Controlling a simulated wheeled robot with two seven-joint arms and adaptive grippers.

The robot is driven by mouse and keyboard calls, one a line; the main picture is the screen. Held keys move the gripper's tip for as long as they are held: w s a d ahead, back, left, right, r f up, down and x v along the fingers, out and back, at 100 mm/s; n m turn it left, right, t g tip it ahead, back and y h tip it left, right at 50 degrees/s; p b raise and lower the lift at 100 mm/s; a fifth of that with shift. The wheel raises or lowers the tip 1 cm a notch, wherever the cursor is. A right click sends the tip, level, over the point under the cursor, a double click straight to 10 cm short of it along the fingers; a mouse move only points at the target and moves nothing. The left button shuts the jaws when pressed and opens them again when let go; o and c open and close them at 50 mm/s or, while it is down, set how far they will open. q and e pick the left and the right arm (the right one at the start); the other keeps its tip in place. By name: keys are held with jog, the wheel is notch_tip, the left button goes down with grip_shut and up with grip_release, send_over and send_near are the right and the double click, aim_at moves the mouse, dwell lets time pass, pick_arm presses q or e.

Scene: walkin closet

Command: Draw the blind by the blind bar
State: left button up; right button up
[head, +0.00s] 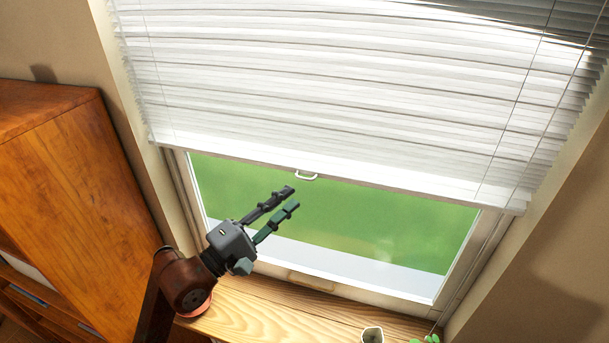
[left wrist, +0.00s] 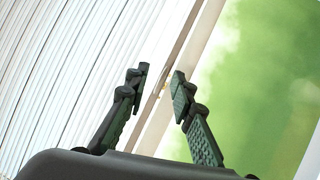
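The white slatted blind (head: 330,85) covers the upper part of the window, and its slats fill the left side of the left wrist view (left wrist: 60,60). The blind bar (head: 400,185) runs along its lower edge, with a small pale loop handle (head: 306,176) near the middle. My left gripper (head: 292,198) is open and empty, its fingertips just below and left of the handle in the head view. In the left wrist view, the gripper's fingers (left wrist: 161,80) stand apart, with the blind's lower edge behind the gap. Contact with the handle cannot be told. My right gripper is not in view.
A wooden cabinet (head: 75,185) stands at the left, close to my left arm. The wooden sill (head: 260,310) runs below the window, with a small pale pot (head: 372,335) and a green plant (head: 425,339) at the bottom. Thin cords (head: 520,90) hang at the right.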

aim_at(304, 178)
pick_arm(q)
jog(key=shift+m+y, duration=0.6)
jog(key=shift+y, duration=0.3)
jog(key=w+d+p, duration=0.1)
jog(key=w, duration=0.1)
jog(key=w+d+p, duration=0.1)
jog(key=w, duration=0.2)
jog(key=w+d+p, duration=0.1)
jog(key=w+d, duration=0.1)
jog(key=w, duration=0.1)
jog(key=shift+r, duration=0.2)
jog(key=shift+w+d+f, duration=0.1)
grip_shut()
